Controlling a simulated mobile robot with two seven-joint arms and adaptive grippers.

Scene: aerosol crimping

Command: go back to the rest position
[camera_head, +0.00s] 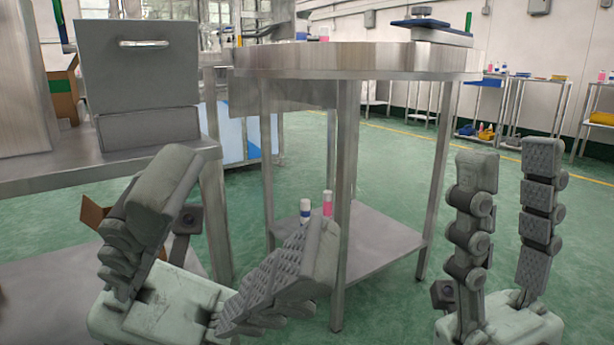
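My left gripper (232,225) is in the lower left of the head view. Its two fingers are spread wide apart with nothing between them. My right gripper (510,165) is in the lower right, with its fingers pointing up, roughly parallel and apart. Nothing is between them. Both grippers are in front of the tables, and I see no thing held by either one.
A round metal table (340,62) stands ahead, with a scale-like device (432,33) on top. A bottle with a pink body (327,203) and one with a blue band (306,211) show near its lower shelf (385,238). A grey box (140,70) stands on the left table (100,165). Green floor is open at right.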

